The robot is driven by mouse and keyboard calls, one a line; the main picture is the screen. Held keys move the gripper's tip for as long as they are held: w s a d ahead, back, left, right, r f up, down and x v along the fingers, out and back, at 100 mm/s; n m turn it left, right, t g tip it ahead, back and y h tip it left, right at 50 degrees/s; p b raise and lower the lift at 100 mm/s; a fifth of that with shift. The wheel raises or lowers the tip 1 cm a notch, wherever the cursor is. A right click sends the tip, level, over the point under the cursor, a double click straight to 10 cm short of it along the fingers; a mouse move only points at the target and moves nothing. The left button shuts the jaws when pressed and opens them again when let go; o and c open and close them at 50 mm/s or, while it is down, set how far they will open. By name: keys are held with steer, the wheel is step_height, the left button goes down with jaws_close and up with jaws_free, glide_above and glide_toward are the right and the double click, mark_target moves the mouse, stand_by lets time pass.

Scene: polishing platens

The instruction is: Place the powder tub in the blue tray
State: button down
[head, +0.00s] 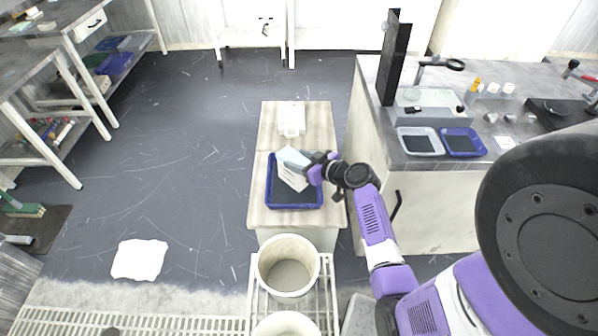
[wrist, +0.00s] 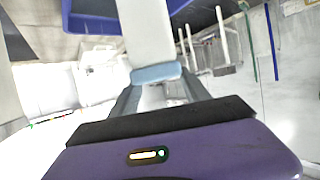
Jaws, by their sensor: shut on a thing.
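The powder tub (head: 291,171) looks like a pale, tilted container in the head view, held over the blue tray. The blue tray (head: 295,207) lies on the narrow bench, with a dark floor inside. My gripper (head: 307,165) reaches in from the right and is shut on the tub. In the wrist view the white tub (wrist: 145,30) extends up from between the fingers of my gripper (wrist: 157,76), with a blue edge of the tray (wrist: 88,22) behind it. Whether the tub touches the tray floor cannot be told.
A clear white container (head: 291,119) stands on the bench behind the blue tray. A large pale bucket (head: 288,264) stands in front. On the right counter are a white tray (head: 419,152) and a second blue tray (head: 463,153). Open floor lies left of the bench.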

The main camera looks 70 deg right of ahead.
steer(key=shift+d+f+b, duration=0.1)
steer(key=shift+f+b, duration=0.35)
steer(key=shift+f, duration=1.95)
steer(key=c, duration=0.5)
jaws_free()
steer(key=shift+f, duration=0.1)
